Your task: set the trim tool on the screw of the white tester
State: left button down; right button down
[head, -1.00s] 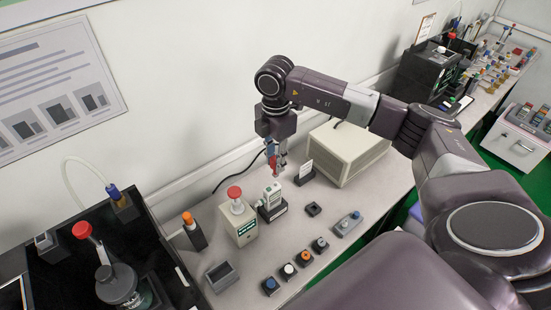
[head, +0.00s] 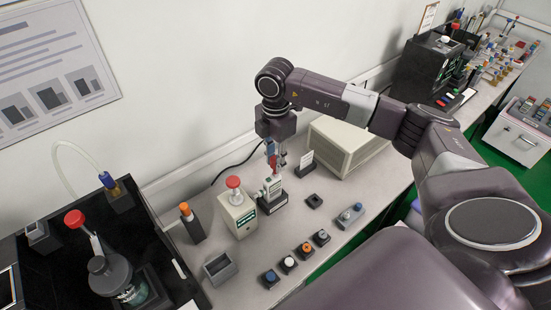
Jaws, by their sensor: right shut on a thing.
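The white tester (head: 272,189) stands upright in a dark holder (head: 273,205) near the middle of the bench. My right gripper (head: 274,158) is directly above it, pointing down. It is shut on a small, slim thing that I take to be the trim tool; the fingers hide most of it. The lower end of the tool is at the top of the tester, but I cannot tell whether it touches. The screw is too small to make out. My left gripper is not in view.
A cream box with a red knob (head: 237,214) stands just left of the tester. A small card stand (head: 305,164) and a large beige case (head: 346,150) are to the right. Several coloured button blocks (head: 288,264) sit in front. A dark tray with a bottle (head: 118,280) is at left.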

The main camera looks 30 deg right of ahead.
jog(key=c, duration=1.6)
grip_release()
jog(key=shift+r, duration=0.1)
jog(key=shift+r+p, duration=2.45)
jog(key=shift+r, duration=1.05)
jog(key=shift+s+f, duration=0.1)
jog(key=shift+f, duration=0.05)
